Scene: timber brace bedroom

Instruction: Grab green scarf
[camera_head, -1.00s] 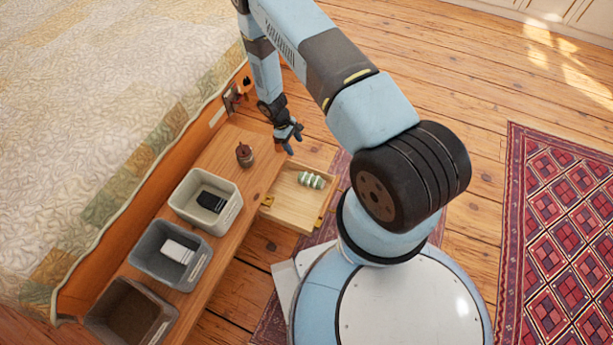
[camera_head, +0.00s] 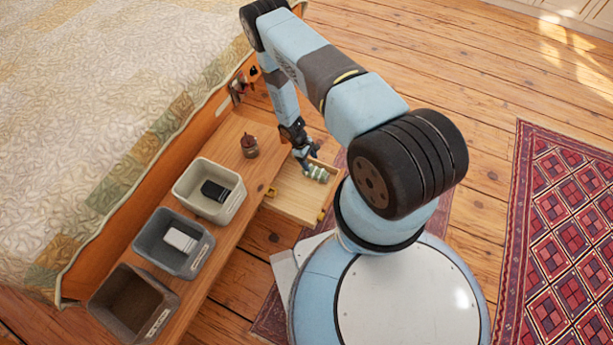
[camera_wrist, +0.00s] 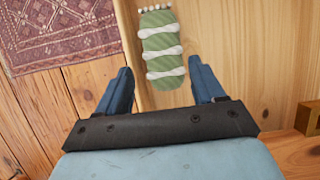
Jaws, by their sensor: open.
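The green scarf (camera_wrist: 161,50) is a rolled green bundle with white bands and a fringed end. It lies in the open wooden drawer (camera_wrist: 232,42), close to one side wall. In the head view the scarf (camera_head: 318,173) shows near the far end of the drawer (camera_head: 290,196). My gripper (camera_wrist: 162,82) is open, its two blue fingers apart and empty. In the wrist view the scarf lies ahead of and between the finger lines. In the head view my gripper (camera_head: 307,160) is right beside the scarf, pointing down; I cannot tell whether they touch.
A brown lidded pot (camera_head: 249,147) stands on the wooden bench (camera_head: 235,137). A pale bin (camera_head: 181,190), a grey bin (camera_head: 142,240) and a brown bin (camera_head: 97,300) line the bench. The bed (camera_head: 70,100) is at left. Open floor lies beyond the drawer.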

